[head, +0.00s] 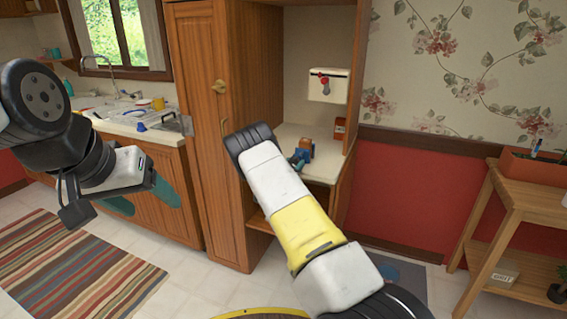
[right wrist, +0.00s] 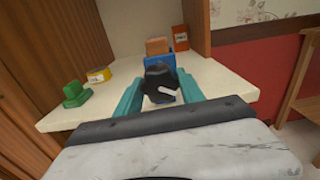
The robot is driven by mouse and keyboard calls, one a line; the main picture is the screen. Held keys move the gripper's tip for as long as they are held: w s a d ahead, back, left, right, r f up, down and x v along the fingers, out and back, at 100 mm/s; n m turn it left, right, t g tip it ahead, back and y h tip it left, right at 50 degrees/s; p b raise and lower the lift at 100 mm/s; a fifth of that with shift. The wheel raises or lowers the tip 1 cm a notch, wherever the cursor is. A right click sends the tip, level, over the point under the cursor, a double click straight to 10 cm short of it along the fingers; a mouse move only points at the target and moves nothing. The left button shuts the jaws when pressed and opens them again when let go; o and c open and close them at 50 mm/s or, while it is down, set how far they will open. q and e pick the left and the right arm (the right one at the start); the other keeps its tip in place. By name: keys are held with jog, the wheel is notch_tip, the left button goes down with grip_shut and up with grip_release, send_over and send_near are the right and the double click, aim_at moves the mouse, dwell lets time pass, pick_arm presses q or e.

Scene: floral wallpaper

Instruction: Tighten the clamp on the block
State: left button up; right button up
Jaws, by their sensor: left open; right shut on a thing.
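The blue clamp (right wrist: 157,63) stands on the pale shelf in front of me. Its black knob with a white lever (right wrist: 161,84) faces my right wrist camera. The orange-brown block (right wrist: 157,46) shows just above and behind the clamp's blue body. My right gripper (right wrist: 162,92) has its teal fingers on either side of the knob and is shut on it. In the head view the clamp (head: 299,157) and block (head: 305,145) are small, and my right arm hides most of that gripper. My left gripper (head: 153,205) is open and empty, far left of the shelf.
The shelf (right wrist: 222,78) also holds a green object (right wrist: 76,93), a yellow-and-white roll (right wrist: 98,75) and a red-orange box (right wrist: 181,38). A white box with a red part (head: 327,86) hangs above. A wooden cabinet (head: 210,120) flanks the shelf at left; a wooden stand (head: 500,200) is at right.

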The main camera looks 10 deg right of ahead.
jog(key=m, duration=0.4)
jog(key=shift+m, duration=1.9)
jog(key=o, duration=1.4)
jog(key=shift+a, duration=0.15)
jog(key=v, duration=0.7)
jog(key=shift+s+a, duration=0.15)
jog(key=shift+s, duration=0.2)
